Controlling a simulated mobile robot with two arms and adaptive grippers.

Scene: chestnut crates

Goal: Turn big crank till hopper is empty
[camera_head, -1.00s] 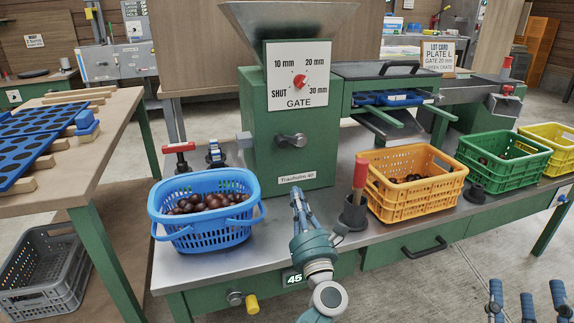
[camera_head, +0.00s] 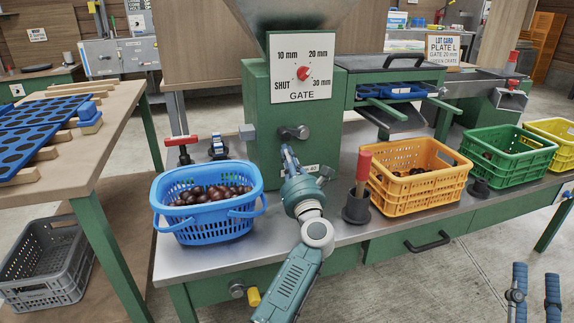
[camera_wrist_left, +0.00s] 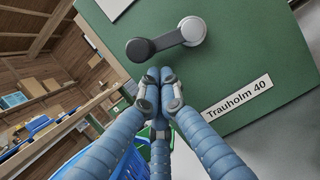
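The green machine (camera_head: 256,110) stands on the steel bench with its grey hopper (camera_head: 290,14) on top; the hopper's inside is out of view. A short crank with a dark knob (camera_head: 295,132) is on the machine's front. In the left wrist view the crank's knob (camera_wrist_left: 140,49) and round hub (camera_wrist_left: 193,30) are just beyond my fingertips. My left gripper (camera_head: 288,152) is just below the crank, its fingertips together and nothing visible between them; contact with the crank cannot be told. My right gripper (camera_head: 535,285) is at the bottom right, fingers apart and empty.
A blue basket (camera_head: 212,232) of chestnuts stands left of my left arm. Right of it are a red-handled tool (camera_head: 361,172) in a black holder, then orange (camera_head: 405,205), green (camera_head: 510,175) and yellow (camera_head: 557,155) crates. A red gate dial (camera_head: 303,73) is above the crank.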

